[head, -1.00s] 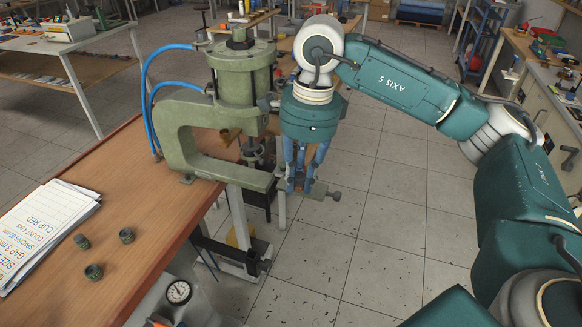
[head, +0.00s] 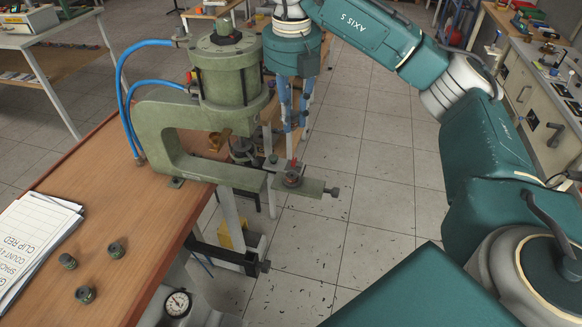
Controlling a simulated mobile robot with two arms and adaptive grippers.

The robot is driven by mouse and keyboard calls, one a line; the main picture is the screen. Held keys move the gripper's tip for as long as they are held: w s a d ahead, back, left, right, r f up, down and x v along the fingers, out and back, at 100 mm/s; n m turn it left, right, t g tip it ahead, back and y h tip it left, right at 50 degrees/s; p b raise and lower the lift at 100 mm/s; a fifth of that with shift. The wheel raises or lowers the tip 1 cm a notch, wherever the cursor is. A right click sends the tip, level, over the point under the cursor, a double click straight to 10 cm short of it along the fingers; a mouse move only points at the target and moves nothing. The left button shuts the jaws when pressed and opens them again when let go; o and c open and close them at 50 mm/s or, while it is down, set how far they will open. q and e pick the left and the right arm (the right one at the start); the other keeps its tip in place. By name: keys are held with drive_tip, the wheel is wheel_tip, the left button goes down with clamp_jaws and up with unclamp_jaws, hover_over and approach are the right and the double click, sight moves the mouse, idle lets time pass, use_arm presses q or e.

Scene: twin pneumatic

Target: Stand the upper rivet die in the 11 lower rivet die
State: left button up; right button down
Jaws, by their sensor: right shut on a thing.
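The green press (head: 160,135) stands at the table's edge, with its lower arm reaching right. The lower rivet die (head: 292,181) looks like a dark round piece with a reddish ring on that arm. My right gripper (head: 292,155) hangs above it, fingers pointing down, shut on a small piece. I take this to be the upper rivet die, but it is too small and hidden to make out. A thin reddish part shows between the fingertips and the lower die. I cannot tell whether the held piece touches the lower die. My left gripper is not in view.
Blue hoses (head: 124,85) run to the press. A pressure gauge (head: 178,304) sits below the table's front edge. Open floor lies right of the press.

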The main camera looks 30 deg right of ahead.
hover_over(292, 175)
wheel_tip(292, 175, down, 10)
drive_tip(key=shift+s+r+p, duration=0.1)
drive_tip(key=shift+r+p, duration=0.1)
drive_tip(key=shift+p, duration=0.15)
wheel_tip(292, 175, down, 5)
drive_tip(key=shift+a+r+p, duration=0.1)
drive_tip(key=shift+p, duration=0.45)
drive_tip(key=shift+f, duration=0.25)
drive_tip(key=shift+f, duration=0.15)
drive_tip(key=c, duration=1.6)
unclamp_jaws()
